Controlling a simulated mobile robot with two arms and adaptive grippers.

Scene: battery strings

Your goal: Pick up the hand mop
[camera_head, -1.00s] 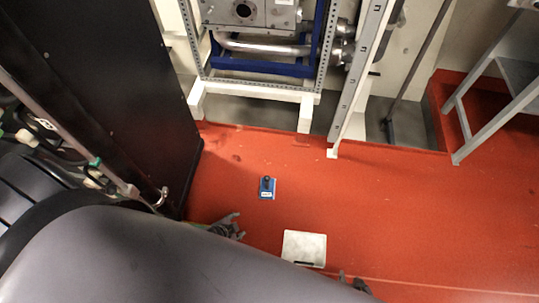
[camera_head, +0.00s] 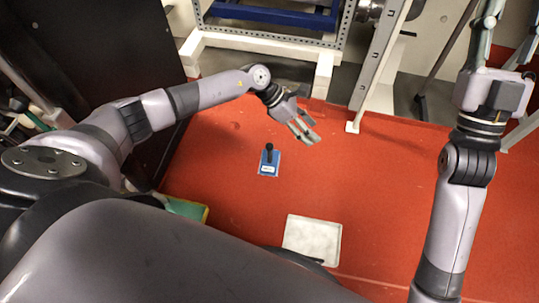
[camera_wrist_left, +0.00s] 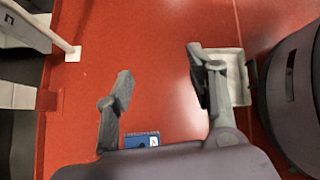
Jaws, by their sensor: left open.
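The hand mop (camera_head: 268,166), a small blue block with a black upright handle, stands on the red floor. In the left wrist view, its blue part (camera_wrist_left: 141,139) shows at the bottom, partly hidden by the gripper body. My left gripper (camera_head: 308,134) is open and empty, above the floor and to the upper right of the mop in the head view. Its two spread fingers (camera_wrist_left: 160,68) also show in the wrist view, with only floor between them. My right gripper (camera_head: 510,27) is raised at the upper right, fingers apart and empty, far from the mop.
A white square tray (camera_head: 313,237) lies on the floor below the mop in the head view. A white frame with a post (camera_head: 361,100) stands at the back, and a dark cabinet (camera_head: 110,45) at the left. The floor around the mop is clear.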

